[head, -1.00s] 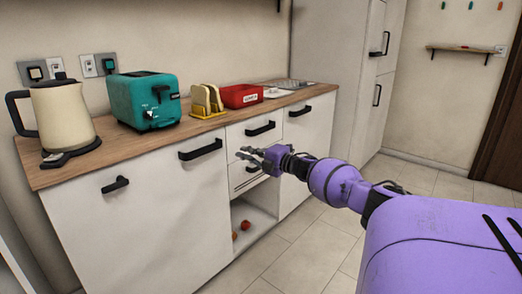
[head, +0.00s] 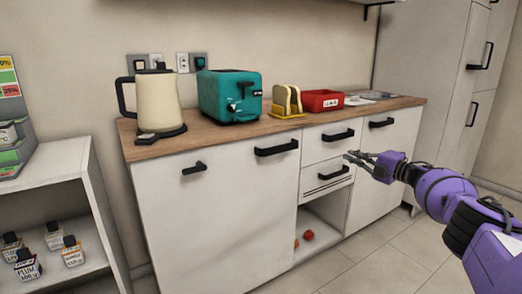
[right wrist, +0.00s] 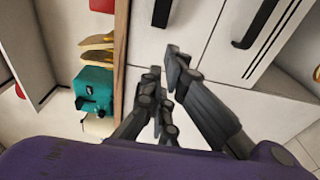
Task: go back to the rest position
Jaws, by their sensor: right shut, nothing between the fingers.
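My right gripper (head: 352,158) reaches in from the right in the head view, in front of the drawers below the counter. It is empty, and its dark fingers are together. The fingers also show in the right wrist view (right wrist: 168,72), with the white cabinet fronts behind them. I cannot tell from the head view how far the fingertips are from the drawer front (head: 326,174). My left gripper is not in view.
The wooden counter (head: 205,135) holds a cream kettle (head: 159,103), a teal toaster (head: 230,95), a yellow toast rack (head: 286,101) and a red box (head: 322,100). A white shelf (head: 58,160) with labelled bottles stands left. Floor (head: 375,265) is clear at lower right.

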